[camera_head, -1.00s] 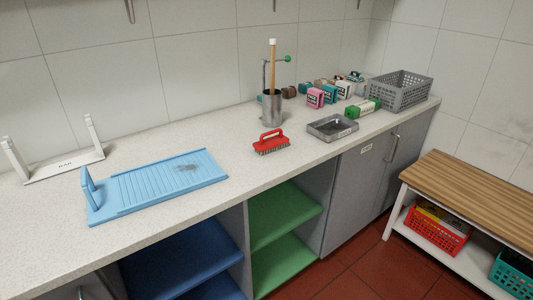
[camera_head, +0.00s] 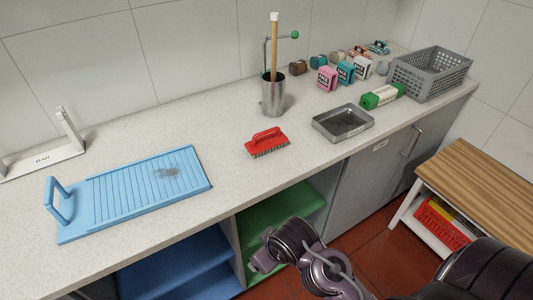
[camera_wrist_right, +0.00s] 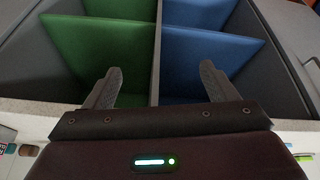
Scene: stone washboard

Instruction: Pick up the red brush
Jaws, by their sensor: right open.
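The red brush (camera_head: 267,142) lies on the stone counter, bristles down and handle up, between the blue washboard and the grey metal tray. My right arm comes into the head view from the lower right, below the counter's front edge. Its gripper fingers are not clear there. In the right wrist view my right gripper (camera_wrist_right: 160,88) is open and empty, its fingers wide apart, facing the green and blue shelf compartments. The brush is not in the right wrist view. My left gripper is in neither view.
The blue washboard (camera_head: 135,193) lies left of the brush. A metal tray (camera_head: 343,122) is to its right, and a metal cup (camera_head: 273,97) with a wooden-handled tool stands behind it. A grey basket (camera_head: 430,72) is at the far right. The counter around the brush is clear.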

